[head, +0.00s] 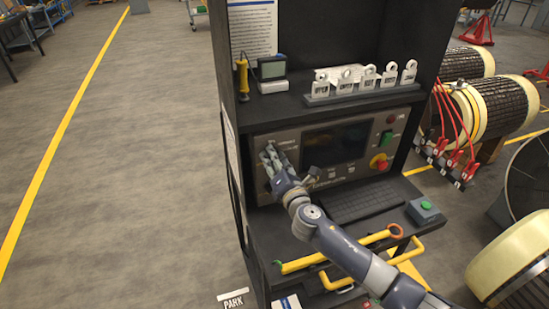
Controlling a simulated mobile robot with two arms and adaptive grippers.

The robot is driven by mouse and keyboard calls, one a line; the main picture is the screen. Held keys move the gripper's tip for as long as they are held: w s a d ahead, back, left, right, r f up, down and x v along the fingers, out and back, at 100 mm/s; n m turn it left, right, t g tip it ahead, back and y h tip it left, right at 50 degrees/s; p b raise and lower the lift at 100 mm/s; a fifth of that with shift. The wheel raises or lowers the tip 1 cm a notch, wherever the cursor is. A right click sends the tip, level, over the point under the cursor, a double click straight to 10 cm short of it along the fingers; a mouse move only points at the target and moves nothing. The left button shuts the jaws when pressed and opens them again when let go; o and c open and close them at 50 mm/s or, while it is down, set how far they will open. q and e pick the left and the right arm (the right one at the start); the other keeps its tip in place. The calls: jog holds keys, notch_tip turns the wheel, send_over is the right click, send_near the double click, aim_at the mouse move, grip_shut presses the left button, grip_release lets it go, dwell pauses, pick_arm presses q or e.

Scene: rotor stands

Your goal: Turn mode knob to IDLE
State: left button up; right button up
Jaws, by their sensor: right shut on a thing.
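The grey control panel (372,120) is set in the dark cabinet, with a dark screen (335,143) in its middle. My right gripper (269,157) is at the left part of the panel, its fingers against the panel face and shut on the mode knob. The fingers hide the knob and most of the marks around it, so I cannot read its setting. My left gripper is not in view.
A red knob on a yellow base (379,162) and a green button (386,137) are on the panel's right. A keyboard (360,202) and a green-button box (426,209) lie below. Yellow handles (310,264) stick out in front. A shelf above holds white tags (367,79).

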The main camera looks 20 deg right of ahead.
dwell(0.3)
jog(key=o, duration=1.1)
jog(key=shift+c, duration=0.2)
jog(key=s, duration=1.2)
jog(key=shift+d, duration=0.2)
